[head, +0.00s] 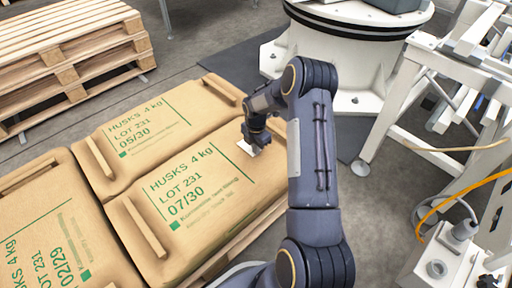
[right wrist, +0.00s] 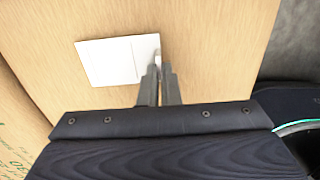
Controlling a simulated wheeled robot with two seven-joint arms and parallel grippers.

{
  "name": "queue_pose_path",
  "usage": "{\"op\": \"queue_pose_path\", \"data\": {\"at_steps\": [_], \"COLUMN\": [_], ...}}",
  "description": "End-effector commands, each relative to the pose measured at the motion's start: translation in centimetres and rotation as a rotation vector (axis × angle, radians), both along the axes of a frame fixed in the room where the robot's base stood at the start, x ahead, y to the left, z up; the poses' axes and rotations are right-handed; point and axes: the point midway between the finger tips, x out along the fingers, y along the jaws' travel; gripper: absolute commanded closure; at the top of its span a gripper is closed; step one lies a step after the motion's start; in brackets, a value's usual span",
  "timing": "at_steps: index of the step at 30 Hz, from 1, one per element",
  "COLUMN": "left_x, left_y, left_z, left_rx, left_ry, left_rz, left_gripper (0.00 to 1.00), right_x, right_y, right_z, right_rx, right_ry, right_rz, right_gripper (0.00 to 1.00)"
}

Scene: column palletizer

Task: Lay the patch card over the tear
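The patch card (head: 246,147) is a small white square at the far right part of the sack marked 07/30 (head: 205,205). In the right wrist view the card (right wrist: 105,62) shows a faint line across it, over the tan sack surface. My right gripper (head: 254,141) is at the card's edge. In the right wrist view its fingers (right wrist: 160,72) are nearly together, with the card's right edge between the tips. I cannot tell whether the card touches the sack. No tear shows; it may be hidden under the card or gripper. My left gripper is out of view.
Neighbouring sacks marked 05/30 (head: 150,125) and 02/29 (head: 45,235) lie beside this one on a pallet. Stacked wooden pallets (head: 70,45) stand at the back left. A white round machine base (head: 345,50) is behind, and a white frame (head: 400,105) stands at right.

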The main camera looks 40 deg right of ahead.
Motion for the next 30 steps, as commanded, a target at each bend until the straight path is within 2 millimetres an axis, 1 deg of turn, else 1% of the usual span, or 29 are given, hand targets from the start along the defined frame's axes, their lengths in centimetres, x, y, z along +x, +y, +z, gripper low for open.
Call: {"op": "queue_pose_path", "data": {"at_steps": [24,25,30], "left_x": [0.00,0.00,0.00], "left_y": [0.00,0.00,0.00], "left_z": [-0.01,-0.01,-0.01], "left_rx": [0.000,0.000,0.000], "left_ry": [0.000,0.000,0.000], "left_rz": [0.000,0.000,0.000], "left_gripper": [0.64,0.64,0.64], "right_x": [-0.01,-0.01,-0.01], "right_y": [0.00,0.00,0.01], "right_z": [-0.28,-0.28,-0.28], "right_rx": [0.000,0.000,0.000], "right_ry": [0.000,0.000,0.000], "right_rz": [0.000,0.000,0.000], "right_gripper": [1.00,0.93,0.71]}}
